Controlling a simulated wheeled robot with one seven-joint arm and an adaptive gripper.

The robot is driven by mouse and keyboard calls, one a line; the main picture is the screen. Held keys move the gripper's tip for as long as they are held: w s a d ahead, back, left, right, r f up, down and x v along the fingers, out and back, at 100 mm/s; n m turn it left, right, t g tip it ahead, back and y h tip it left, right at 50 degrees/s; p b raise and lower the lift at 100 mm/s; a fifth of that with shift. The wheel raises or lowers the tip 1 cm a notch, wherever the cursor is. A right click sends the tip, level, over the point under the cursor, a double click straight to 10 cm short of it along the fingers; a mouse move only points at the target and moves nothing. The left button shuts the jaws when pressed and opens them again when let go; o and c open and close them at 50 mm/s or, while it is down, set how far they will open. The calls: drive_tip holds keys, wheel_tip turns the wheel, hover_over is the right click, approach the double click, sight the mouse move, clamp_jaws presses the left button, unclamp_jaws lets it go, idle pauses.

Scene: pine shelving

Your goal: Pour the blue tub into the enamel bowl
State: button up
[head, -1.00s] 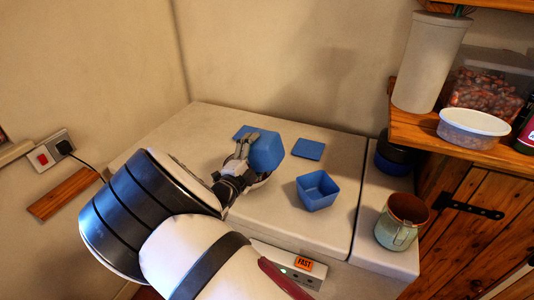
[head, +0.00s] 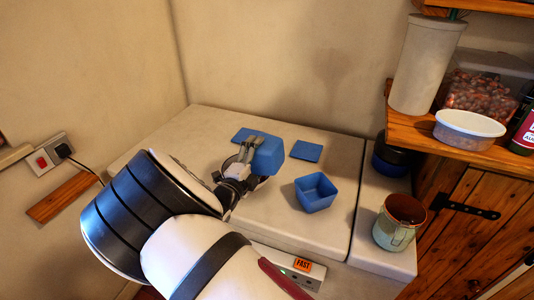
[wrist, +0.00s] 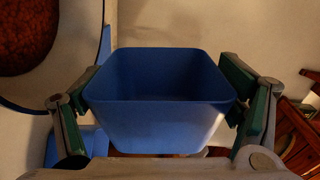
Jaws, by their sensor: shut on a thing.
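My gripper (head: 255,155) is shut on a blue tub (head: 269,158), one finger on each side of it in the wrist view (wrist: 165,110). The head view shows the tub's outer faces, not its opening; it looks tipped over, above the counter. The wrist view shows a dark blue inside with no contents that I can make out. A round bowl with a dark rim, likely the enamel bowl (wrist: 52,98), is at the upper left of the wrist view, with a reddish-brown mass (wrist: 25,35) in it. In the head view my gripper and the tub mostly hide it.
Another blue tub (head: 316,192) stands open on the pale counter (head: 210,122). Flat blue squares (head: 306,151) (head: 243,135) lie near the back. At the right are a green mug (head: 399,222), a dark round container (head: 390,160) and a loaded wooden shelf (head: 410,133).

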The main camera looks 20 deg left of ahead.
sight(273, 170)
drive_tip(key=shift+d, duration=0.1)
drive_tip(key=m, duration=0.1)
drive_tip(key=d+m, duration=0.1)
drive_tip(key=m, duration=0.1)
drive_tip(key=d+m, duration=0.1)
drive_tip(key=m, duration=0.1)
drive_tip(key=shift+s+d+f+p, duration=0.15)
drive_tip(key=shift+f+p, duration=0.15)
drive_tip(key=shift+f, duration=0.05)
drive_tip(key=d+m, duration=0.2)
drive_tip(key=shift+s+r+m+p, duration=0.1)
drive_tip(key=shift+s+m+p, duration=0.05)
drive_tip(key=shift+m+p, duration=0.25)
drive_tip(key=shift+s+d+m, duration=0.1)
drive_tip(key=shift+d+m, duration=0.3)
drive_tip(key=shift+m, duration=0.4)
drive_tip(key=shift+d+m, duration=0.4)
drive_tip(key=shift+m, duration=0.4)
drive_tip(key=d+r+m+p, duration=0.1)
drive_tip(key=m, duration=0.1)
drive_tip(key=d+r+m+p, duration=0.1)
drive_tip(key=r, duration=0.1)
drive_tip(key=d+r+m+p, duration=0.1)
drive_tip(key=m, duration=0.1)
drive_tip(key=shift+s+d+r+m, duration=0.15)
drive_tip(key=shift+s+r+m, duration=0.05)
drive_tip(key=shift+r+m, duration=0.1)
